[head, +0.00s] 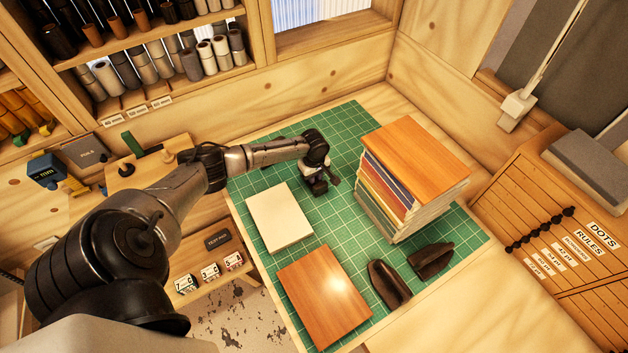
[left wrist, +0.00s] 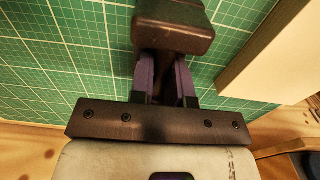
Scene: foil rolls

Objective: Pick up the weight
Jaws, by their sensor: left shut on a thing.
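My left gripper (head: 320,184) is over the green cutting mat, left of the book stack. In the left wrist view its two fingers (left wrist: 165,78) are shut on a dark brown, leather-like weight (left wrist: 178,24) with rounded edges. The held weight is mostly hidden by the gripper in the head view, and I cannot tell whether it touches the mat. Two more dark brown weights, one on the left (head: 388,285) and one on the right (head: 431,261), lie near the mat's front right. My right gripper is not in view.
The green mat (head: 345,125) carries a tall book stack with a wooden board on top (head: 418,158), a cream block (head: 279,218) and a flat brown board (head: 324,295). Shelves of rolls (head: 165,60) stand behind at left. A slatted rack (head: 570,235) stands at right.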

